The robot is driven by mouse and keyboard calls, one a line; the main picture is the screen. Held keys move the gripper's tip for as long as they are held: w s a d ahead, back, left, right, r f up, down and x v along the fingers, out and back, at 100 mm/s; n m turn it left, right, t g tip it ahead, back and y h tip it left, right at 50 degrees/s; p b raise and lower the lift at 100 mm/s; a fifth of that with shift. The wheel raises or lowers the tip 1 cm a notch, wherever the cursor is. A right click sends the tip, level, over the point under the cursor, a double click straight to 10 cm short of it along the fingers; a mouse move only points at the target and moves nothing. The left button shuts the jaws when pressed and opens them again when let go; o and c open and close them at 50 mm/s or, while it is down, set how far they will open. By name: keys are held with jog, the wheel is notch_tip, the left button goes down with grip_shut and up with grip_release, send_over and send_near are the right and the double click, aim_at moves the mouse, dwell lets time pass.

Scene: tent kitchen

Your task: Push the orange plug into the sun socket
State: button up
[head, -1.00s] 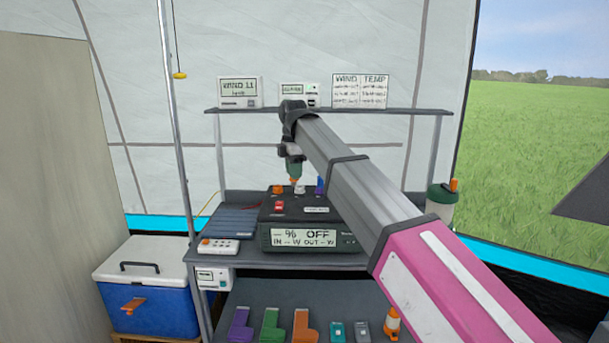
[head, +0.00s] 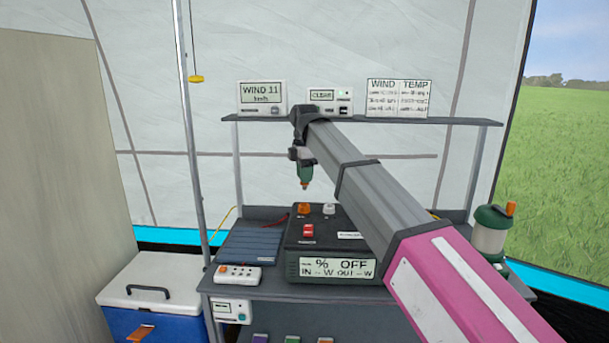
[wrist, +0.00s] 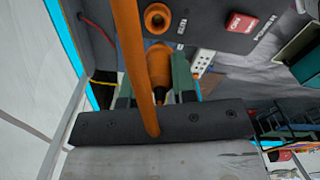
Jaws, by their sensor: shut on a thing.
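My gripper (head: 305,176) is shut on the orange plug (head: 304,185), which points down above the black power box (head: 325,243). In the wrist view the plug (wrist: 158,64) sits between the green fingers, with its thick orange cable (wrist: 133,70) crossing in front. An orange round socket (head: 303,209) is on the box top, just below the plug in the head view. The socket (wrist: 157,18) also shows beyond the plug's end in the wrist view. The plug and socket look apart. I cannot read the socket's label.
A white socket (head: 328,209) stands right of the orange one. A red switch (head: 308,230) is on the box front top. A blue panel (head: 250,250) and a white button strip (head: 238,273) lie left. A shelf (head: 440,121) runs behind.

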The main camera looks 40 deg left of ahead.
aim_at(304, 189)
jog(key=shift+w+a, duration=0.1)
jog(key=shift+a, duration=0.1)
jog(key=shift+f, duration=2.15)
jog(key=shift+f, duration=1.45)
dwell(0.4)
jog(key=o, duration=1)
notch_tip(304, 189, up, 11)
jog(key=shift+f, duration=0.1)
jog(key=shift+w+d+f, duration=0.1)
